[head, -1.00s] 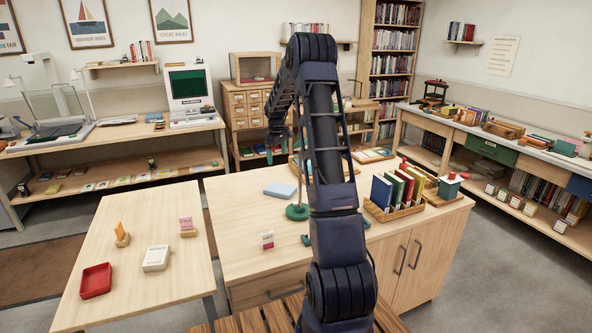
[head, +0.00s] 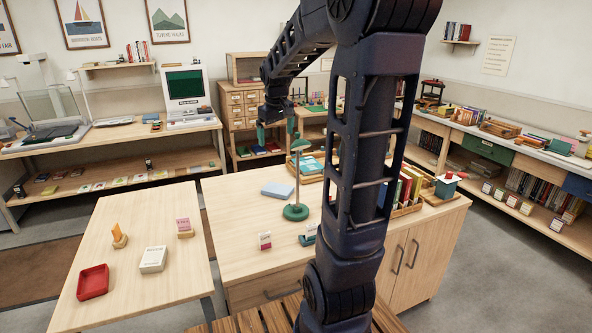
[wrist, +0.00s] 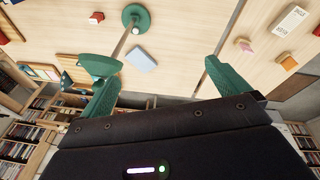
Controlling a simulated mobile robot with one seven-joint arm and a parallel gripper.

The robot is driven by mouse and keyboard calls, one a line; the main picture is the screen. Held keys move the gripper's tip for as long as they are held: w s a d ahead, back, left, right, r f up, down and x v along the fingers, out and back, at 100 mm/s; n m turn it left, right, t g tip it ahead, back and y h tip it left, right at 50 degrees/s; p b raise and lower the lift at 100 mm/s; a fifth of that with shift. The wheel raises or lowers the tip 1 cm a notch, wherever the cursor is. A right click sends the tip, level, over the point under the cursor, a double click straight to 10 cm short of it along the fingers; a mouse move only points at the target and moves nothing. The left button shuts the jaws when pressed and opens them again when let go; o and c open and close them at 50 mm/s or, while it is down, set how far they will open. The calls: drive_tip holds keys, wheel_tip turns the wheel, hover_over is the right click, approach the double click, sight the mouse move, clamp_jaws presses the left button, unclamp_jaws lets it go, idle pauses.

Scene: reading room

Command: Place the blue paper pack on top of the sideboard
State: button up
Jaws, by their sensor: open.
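A light blue flat pack (head: 277,190) lies on the top of a wooden cabinet with doors (head: 235,225), which looks like the sideboard. The pack also shows in the wrist view (wrist: 141,60), between and beyond my fingers. My gripper (head: 275,128) has green fingers and is raised above and behind the pack in the head view. In the wrist view my gripper (wrist: 162,74) is open, with nothing between its fingers. The pack is clear of the fingers.
A green desk lamp (head: 295,212) stands right beside the pack, and its shade (wrist: 100,65) is close to one finger in the wrist view. Books in a wooden tray (head: 408,210) stand at the right of the cabinet top. A left table (head: 135,225) holds a red tray (head: 93,281) and a white pack (head: 153,259).

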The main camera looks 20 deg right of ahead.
drive_tip(key=s+a+f+m+t, duration=0.1)
drive_tip(key=s+m, duration=0.1)
drive_tip(key=s, duration=1)
drive_tip(key=s+a+f+m, duration=0.1)
drive_tip(key=s+a, duration=0.1)
drive_tip(key=s, duration=1)
drive_tip(key=shift+s+m+t+y, duration=0.3)
drive_tip(key=shift+s+m+t, duration=0.05)
drive_tip(key=shift+m+t, duration=0.05)
